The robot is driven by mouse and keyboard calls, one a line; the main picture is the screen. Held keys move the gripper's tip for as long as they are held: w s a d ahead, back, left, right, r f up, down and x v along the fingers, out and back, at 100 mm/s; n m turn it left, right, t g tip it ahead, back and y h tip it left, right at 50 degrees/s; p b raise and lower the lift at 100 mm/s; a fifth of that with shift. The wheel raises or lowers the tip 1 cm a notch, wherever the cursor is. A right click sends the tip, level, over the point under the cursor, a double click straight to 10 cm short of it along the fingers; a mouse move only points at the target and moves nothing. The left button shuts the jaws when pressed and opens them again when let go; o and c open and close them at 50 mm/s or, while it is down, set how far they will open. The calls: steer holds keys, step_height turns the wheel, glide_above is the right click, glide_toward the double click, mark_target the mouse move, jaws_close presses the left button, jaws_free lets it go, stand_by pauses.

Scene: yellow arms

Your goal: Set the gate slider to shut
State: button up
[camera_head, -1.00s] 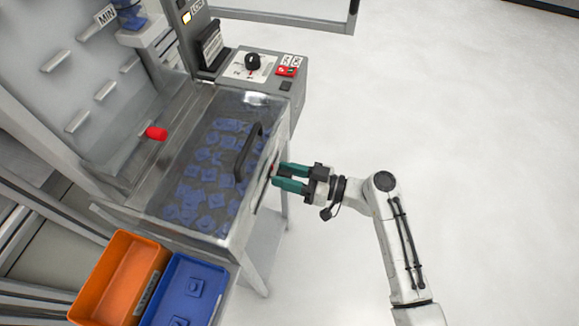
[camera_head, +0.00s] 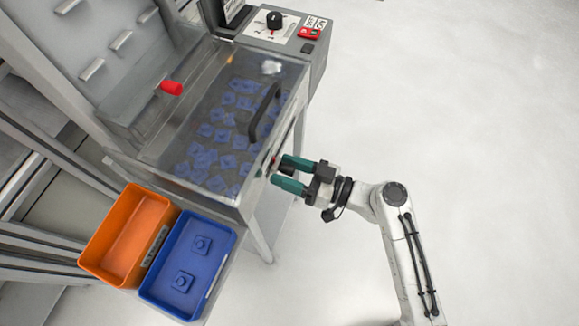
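My gripper (camera_head: 280,172) is at the front panel of the grey machine, with its two green fingers pointing at the panel and a gap between them. A small red piece (camera_head: 273,162) shows on the panel close to the upper fingertip; it may be the gate slider's knob. The fingers and the steep viewing angle hide most of it, so I cannot tell whether they touch it or where the slider stands along its slot.
A clear-lidded bin of blue parts with a black handle (camera_head: 263,112) lies behind the panel. A red knob (camera_head: 171,88) sits at its back left. A dial (camera_head: 274,20) and red switch (camera_head: 309,33) are above. Orange (camera_head: 128,235) and blue (camera_head: 190,262) trays stand lower left. Right floor is clear.

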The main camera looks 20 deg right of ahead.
steer(key=b+v, duration=0.2)
steer(key=v, duration=0.8)
steer(key=shift+s+d, duration=0.25)
steer(key=shift+d, duration=0.05)
stand_by(0.4)
steer(key=s+a+f+m+g+h, duration=0.1)
steer(key=s+f+g+h, duration=0.3)
steer(key=s+f+g, duration=0.35)
steer(key=s+d+m+g+h, duration=0.4)
steer(key=d+m+h, duration=0.1)
steer(key=d+h, duration=0.3)
steer(key=shift+s+d+f+h, duration=0.3)
steer(key=shift+f+h, duration=0.1)
steer(key=shift+h, duration=0.1)
stand_by(2.2)
